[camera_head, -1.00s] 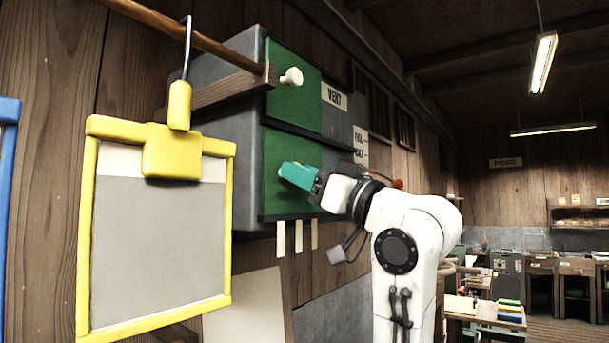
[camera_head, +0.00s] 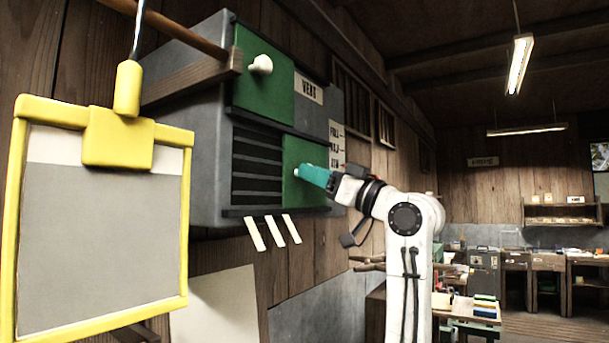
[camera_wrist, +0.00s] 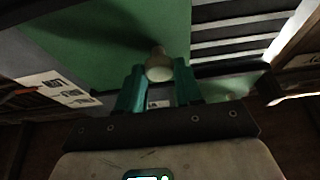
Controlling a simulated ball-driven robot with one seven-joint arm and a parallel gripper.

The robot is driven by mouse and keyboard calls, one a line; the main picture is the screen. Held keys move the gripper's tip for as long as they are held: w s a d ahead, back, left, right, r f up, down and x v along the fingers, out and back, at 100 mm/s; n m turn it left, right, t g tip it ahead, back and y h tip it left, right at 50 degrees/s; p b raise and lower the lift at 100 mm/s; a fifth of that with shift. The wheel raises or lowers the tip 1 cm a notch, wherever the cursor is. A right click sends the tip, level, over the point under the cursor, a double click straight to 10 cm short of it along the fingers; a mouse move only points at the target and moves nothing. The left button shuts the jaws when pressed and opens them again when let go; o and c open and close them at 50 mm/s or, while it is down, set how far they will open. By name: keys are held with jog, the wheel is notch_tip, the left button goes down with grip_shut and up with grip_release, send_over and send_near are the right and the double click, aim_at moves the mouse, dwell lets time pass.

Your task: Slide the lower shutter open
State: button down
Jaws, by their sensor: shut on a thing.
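The lower shutter (camera_head: 303,152) is a green panel on the grey vent box (camera_head: 205,150). It stands at the right part of its opening, with dark slats (camera_head: 256,165) bare to its left. Its pale knob (camera_wrist: 158,66) sits between the teal fingers of my gripper (camera_wrist: 158,88) in the wrist view. In the head view my gripper (camera_head: 299,172) is shut on this knob, which is mostly hidden. The wrist view also shows the green panel (camera_wrist: 110,45) and slats (camera_wrist: 240,30).
The upper green shutter (camera_head: 262,85) with its own knob (camera_head: 261,64) covers the upper opening. A yellow-framed grey panel (camera_head: 100,240) hangs at the left. A wooden rod (camera_head: 180,30) runs close to the box. Pale strips (camera_head: 274,232) hang below the box.

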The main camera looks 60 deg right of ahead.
jog(key=shift+d+r, duration=0.1)
jog(key=shift+d, duration=0.9)
jog(key=c, duration=0.8)
grip_release()
jog(key=shift+d, duration=0.25)
jog(key=shift+o, duration=0.2)
jog(key=shift+a, duration=0.1)
jog(key=b+v, duration=0.4)
jog(key=v, duration=0.6)
jog(key=shift+s+f, duration=0.2)
jog(key=shift+s, duration=0.15)
